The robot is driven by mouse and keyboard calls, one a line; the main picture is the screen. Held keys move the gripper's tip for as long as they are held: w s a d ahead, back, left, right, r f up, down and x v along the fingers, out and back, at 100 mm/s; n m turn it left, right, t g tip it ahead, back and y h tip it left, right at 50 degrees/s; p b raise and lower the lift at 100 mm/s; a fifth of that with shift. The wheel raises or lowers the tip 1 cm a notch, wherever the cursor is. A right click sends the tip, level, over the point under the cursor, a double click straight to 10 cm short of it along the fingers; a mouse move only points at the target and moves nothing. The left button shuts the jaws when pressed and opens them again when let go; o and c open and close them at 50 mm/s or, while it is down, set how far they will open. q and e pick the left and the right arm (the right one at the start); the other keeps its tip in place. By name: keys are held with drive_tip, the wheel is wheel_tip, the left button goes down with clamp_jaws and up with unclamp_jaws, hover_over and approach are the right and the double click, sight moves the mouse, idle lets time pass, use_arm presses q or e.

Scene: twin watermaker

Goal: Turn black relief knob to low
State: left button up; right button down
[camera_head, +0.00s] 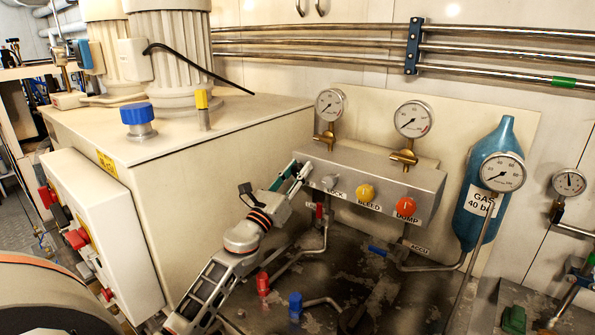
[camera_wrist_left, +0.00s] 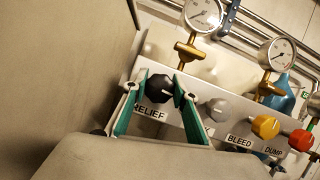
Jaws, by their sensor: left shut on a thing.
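The black relief knob (camera_wrist_left: 159,88) sits at the left end of the grey valve block's front, above the RELIEF label (camera_wrist_left: 150,114) in the left wrist view. A small pale mark shows on its face; its exact setting is too small to read. My right gripper is in neither view.
The grey valve block (camera_head: 340,160) also carries a grey knob (camera_head: 330,182), a yellow bleed knob (camera_head: 365,193) and a red dump knob (camera_head: 405,207). Two gauges (camera_head: 412,119) rise above it. A blue gas bottle (camera_head: 487,170) stands right. A large beige cabinet (camera_head: 215,180) is close left.

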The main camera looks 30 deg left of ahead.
use_arm(q)
drive_tip(key=n+y, duration=0.1)
drive_tip(key=n, duration=0.1)
drive_tip(key=n+y, duration=0.1)
drive_tip(key=n, duration=0.2)
drive_tip(key=shift+g+y+p, duration=0.3)
drive_tip(key=n+g+y, duration=0.1)
drive_tip(key=n, duration=0.2)
drive_tip(key=n+y, duration=0.1)
drive_tip(key=n, duration=0.3)
drive_tip(key=shift+g+y, duration=0.4)
drive_tip(key=n+g, duration=0.1)
drive_tip(key=n, duration=0.2)
drive_tip(key=n+g, duration=0.1)
drive_tip(key=n, duration=0.3)
drive_tip(key=shift+a+g+y, duration=0.1)
drive_tip(key=shift+g+y, duration=0.2)
drive_tip(key=shift+f+n+g, duration=0.1)
drive_tip(key=shift+n+g, duration=0.4)
drive_tip(key=shift+n, duration=1)
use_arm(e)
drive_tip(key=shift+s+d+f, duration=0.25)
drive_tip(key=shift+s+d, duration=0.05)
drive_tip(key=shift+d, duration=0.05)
use_arm(q)
drive_tip(key=shift+f, duration=0.1)
drive_tip(key=o, duration=1.1)
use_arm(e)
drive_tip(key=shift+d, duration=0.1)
